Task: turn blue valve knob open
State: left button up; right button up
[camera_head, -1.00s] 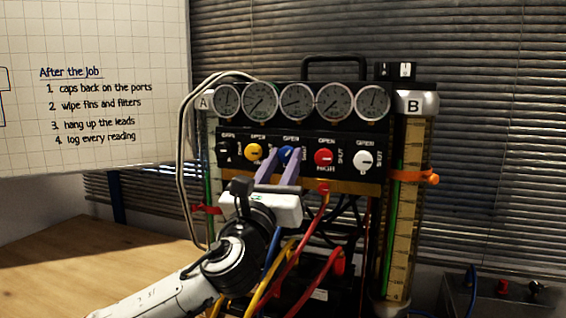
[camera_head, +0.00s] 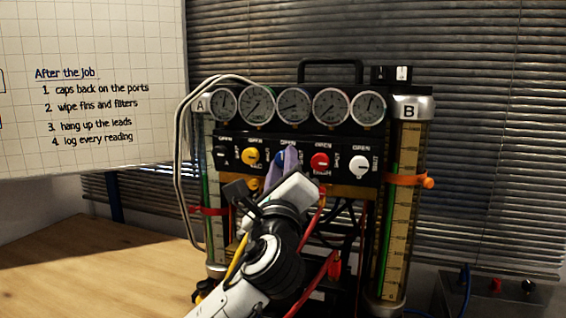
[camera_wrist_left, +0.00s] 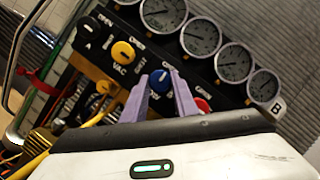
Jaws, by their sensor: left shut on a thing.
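The blue valve knob (camera_wrist_left: 160,80) sits in the middle of the black valve panel, between the yellow and red knobs. My left gripper (camera_wrist_left: 162,75) has its two purple fingers on either side of the blue knob, shut on it. In the head view my left gripper (camera_head: 288,156) reaches up to the panel from below with its wrist rolled, and its fingers hide most of the blue knob. I cannot clearly read which way the knob's mark points. My right gripper is not in view.
The yellow knob (camera_head: 250,155) is close on the left, the red knob (camera_head: 320,161) close on the right, and the white knob (camera_head: 359,167) farther right. Round gauges (camera_head: 294,106) line up above. Red hoses (camera_head: 313,272) hang below, near my arm. The wooden table (camera_head: 90,265) is clear at left.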

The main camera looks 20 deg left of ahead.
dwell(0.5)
pick_arm(q)
jog(key=o, duration=1.1)
jog(key=shift+c, duration=0.2)
jog(key=b+v, duration=0.1)
jog(key=v, duration=0.9)
jog(key=shift+s+b, duration=0.2)
jog(key=shift+b, duration=0.15)
jog(key=shift+d, duration=0.1)
